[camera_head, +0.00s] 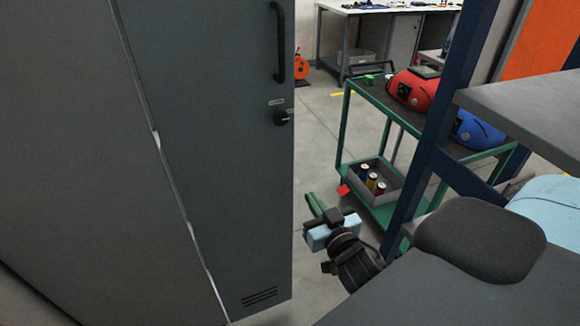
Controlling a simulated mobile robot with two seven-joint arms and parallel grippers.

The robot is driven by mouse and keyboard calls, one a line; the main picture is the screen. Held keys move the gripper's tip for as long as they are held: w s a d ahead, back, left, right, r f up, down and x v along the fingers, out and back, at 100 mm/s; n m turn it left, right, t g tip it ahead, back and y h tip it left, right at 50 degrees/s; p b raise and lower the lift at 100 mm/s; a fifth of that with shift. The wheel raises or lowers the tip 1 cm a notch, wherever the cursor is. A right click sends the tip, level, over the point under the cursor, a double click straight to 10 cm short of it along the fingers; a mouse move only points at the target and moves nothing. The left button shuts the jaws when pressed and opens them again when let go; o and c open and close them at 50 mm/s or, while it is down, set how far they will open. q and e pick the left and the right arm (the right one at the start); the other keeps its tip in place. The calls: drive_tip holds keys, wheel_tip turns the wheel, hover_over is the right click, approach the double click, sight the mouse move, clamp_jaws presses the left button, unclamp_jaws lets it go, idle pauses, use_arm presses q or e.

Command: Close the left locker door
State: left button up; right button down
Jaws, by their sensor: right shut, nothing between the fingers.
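The locker door (215,150) is a tall dark grey panel in the left half of the head view. It has a black bar handle (279,42), a black knob (281,116) and vent slots (259,296) near the bottom. Its right edge stands free against the open floor, so it appears swung open. A bright slanted edge separates it from a plain grey panel (80,150) on the left. My right gripper (316,206) is shut and empty, low and just right of the door's edge, apparently apart from it. My left gripper is not in view.
A dark blue post (440,130) and grey shelf (530,100) stand at right. Open floor (320,120) lies beyond the door.

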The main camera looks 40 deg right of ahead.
drive_tip(key=p, duration=0.1)
approach(285, 160)
drive_tip(key=x, duration=0.5)
drive_tip(key=shift+w+d+r, duration=0.1)
drive_tip(key=shift+w+r, duration=0.05)
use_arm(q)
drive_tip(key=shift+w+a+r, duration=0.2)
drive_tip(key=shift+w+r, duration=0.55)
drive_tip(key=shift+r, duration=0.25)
use_arm(e)
drive_tip(key=shift+x, duration=0.75)
